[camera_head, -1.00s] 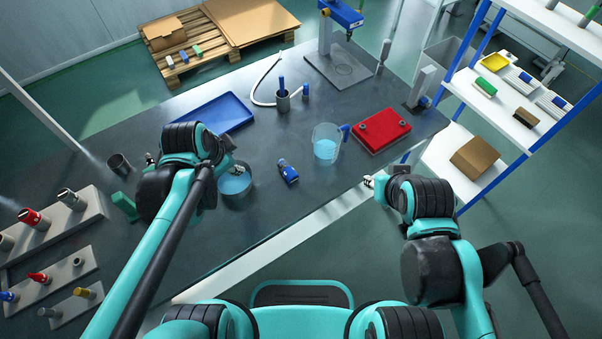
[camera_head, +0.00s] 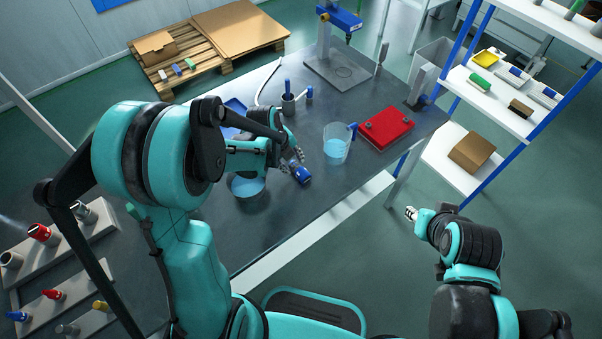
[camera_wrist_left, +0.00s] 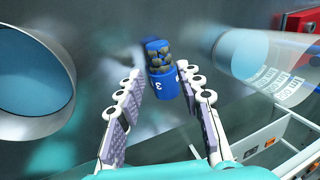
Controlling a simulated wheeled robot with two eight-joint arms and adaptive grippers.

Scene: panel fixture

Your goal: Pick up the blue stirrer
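A short blue object (camera_head: 302,173) with a darker end lies on the dark bench. In the left wrist view this blue object (camera_wrist_left: 164,80) shows a white "3" and a knobbly grey-green part. A blue-handled piece (camera_head: 287,86) stands in a small grey cup (camera_head: 288,104) farther back. I cannot tell for certain which of the two is the stirrer. My left gripper (camera_head: 297,156) is by the lying object; in its wrist view the open fingers (camera_wrist_left: 158,75) are spread, with the object between and beyond their tips. My right gripper (camera_head: 411,213) is off the bench's front edge, too small to read.
A round vessel (camera_head: 247,187) of blue liquid is left of the lying object. A clear beaker (camera_head: 338,152) stands to its right, with a red case (camera_head: 386,129) beyond. A blue tray (camera_head: 233,106) is partly hidden by my arm. Shelves (camera_head: 505,105) stand at right.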

